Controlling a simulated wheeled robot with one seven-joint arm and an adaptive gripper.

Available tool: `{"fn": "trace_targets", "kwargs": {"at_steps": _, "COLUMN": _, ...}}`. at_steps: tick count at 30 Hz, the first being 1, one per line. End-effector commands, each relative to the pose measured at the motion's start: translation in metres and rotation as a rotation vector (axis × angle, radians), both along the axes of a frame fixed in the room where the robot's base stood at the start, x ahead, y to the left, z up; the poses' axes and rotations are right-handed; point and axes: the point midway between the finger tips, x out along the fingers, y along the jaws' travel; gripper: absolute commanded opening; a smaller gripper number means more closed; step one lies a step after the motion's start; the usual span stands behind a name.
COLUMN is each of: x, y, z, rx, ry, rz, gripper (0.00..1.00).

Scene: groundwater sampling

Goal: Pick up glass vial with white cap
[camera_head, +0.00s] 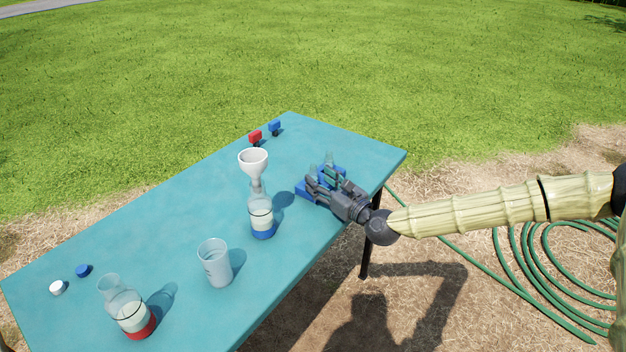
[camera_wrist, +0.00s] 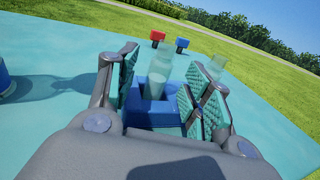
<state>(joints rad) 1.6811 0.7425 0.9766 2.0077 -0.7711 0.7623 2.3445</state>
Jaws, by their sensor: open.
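A clear, pale green glass vial (camera_wrist: 157,80) stands in a blue rack (camera_wrist: 153,117) in the wrist view. A second glass vial (camera_wrist: 218,64) shows farther right, partly hidden behind the right finger. I cannot make out a white cap on either. My gripper (camera_wrist: 164,60) is open, with a finger on each side of the first vial and no clear contact. In the head view, my gripper (camera_head: 322,178) is over the rack (camera_head: 302,191) near the table's right end and hides much of it. A vial top (camera_head: 329,157) shows just behind the fingers.
On the teal table (camera_head: 170,220) stand a bottle with a white funnel (camera_head: 253,163), a clear cup (camera_head: 215,263) and a red-banded bottle (camera_head: 130,312). A loose white cap (camera_head: 57,288) and blue cap (camera_head: 82,270) lie at left. Red (camera_head: 255,137) and blue (camera_head: 274,127) items stand at the far edge.

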Motion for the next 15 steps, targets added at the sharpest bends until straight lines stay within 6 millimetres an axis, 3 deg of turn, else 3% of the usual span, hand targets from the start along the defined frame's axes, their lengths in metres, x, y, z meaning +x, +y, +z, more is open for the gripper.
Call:
{"fn": "trace_targets", "kwargs": {"at_steps": 6, "x": 0.016, "y": 0.013, "z": 0.0, "rx": 0.0, "ry": 0.0, "rz": 0.001, "gripper": 0.5}}
{"fn": "trace_targets", "kwargs": {"at_steps": 15, "x": 0.019, "y": 0.014, "z": 0.0, "rx": 0.0, "ry": 0.0, "rz": -0.001, "gripper": 0.5}}
